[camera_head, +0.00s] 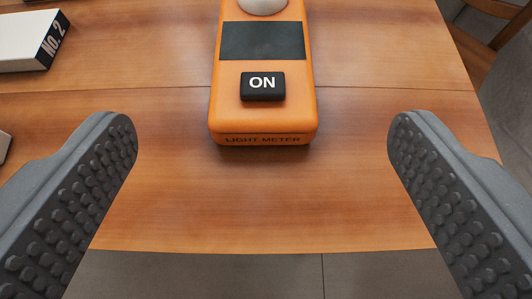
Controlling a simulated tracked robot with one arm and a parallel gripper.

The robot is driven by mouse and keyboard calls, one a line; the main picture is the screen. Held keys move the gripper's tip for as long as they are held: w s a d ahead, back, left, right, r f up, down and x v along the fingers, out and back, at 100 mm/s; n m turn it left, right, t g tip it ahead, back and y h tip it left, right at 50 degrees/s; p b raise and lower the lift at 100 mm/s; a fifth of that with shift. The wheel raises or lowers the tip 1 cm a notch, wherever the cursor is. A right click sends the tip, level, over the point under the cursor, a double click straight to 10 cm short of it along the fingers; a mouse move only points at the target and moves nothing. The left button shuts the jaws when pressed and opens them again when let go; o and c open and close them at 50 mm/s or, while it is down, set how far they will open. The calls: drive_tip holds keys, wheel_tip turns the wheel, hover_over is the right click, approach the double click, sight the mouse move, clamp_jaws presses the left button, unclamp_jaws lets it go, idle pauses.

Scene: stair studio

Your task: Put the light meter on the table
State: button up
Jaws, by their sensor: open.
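The orange light meter (224,95) lies on the wooden table (360,200), with its lettered end towards me. It has a dark display, a black ON button and a white dome that the top edge of the picture cuts off. My gripper (262,135) is open, with one grey studded finger on each side of the picture. Both fingers are well apart from the meter, and nothing is between them at their near parts. The meter's end shows in the gap between the fingertips, with wide room on both sides.
A white box with a black "No. 2" label (50,38) lies at the upper left of the table. A pale object (4,146) shows at the left edge. The table's front edge runs below the meter, with grey tiled floor (220,277) beyond. A wooden chair part (490,35) is at the upper right.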

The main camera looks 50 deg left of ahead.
drive_tip(key=shift+s+d+r, duration=0.2)
drive_tip(key=shift+d, duration=0.1)
drive_tip(key=w+d+r+m+t+h, duration=0.1)
drive_tip(key=w+d+r+t, duration=0.1)
drive_tip(key=w+d+r, duration=0.35)
drive_tip(key=w+d+r+m+t+h, duration=0.1)
drive_tip(key=w+d+r+t+h, duration=0.15)
drive_tip(key=r, duration=0.65)
drive_tip(key=d+r+m+t+h, duration=0.1)
drive_tip(key=d+r+m+h, duration=0.1)
drive_tip(key=d+r, duration=0.55)
drive_tip(key=d+r+m+t+h, duration=0.2)
drive_tip(key=d+r, duration=0.2)
drive_tip(key=r, duration=0.6)
drive_tip(key=s+d+r+m, duration=0.1)
drive_tip(key=s+d+r, duration=0.2)
drive_tip(key=s+r, duration=0.2)
drive_tip(key=s+d+r+m+h, duration=0.1)
drive_tip(key=s+d+r, duration=0.3)
drive_tip(key=r, duration=0.5)
drive_tip(key=s+d+r+m+h, duration=0.1)
drive_tip(key=s+d+r+m, duration=0.1)
drive_tip(key=s+d+r, duration=0.2)
wheel_tip(320, 180, up, 3)
drive_tip(key=shift+s+f, duration=0.1)
drive_tip(key=shift+s, duration=1.1)
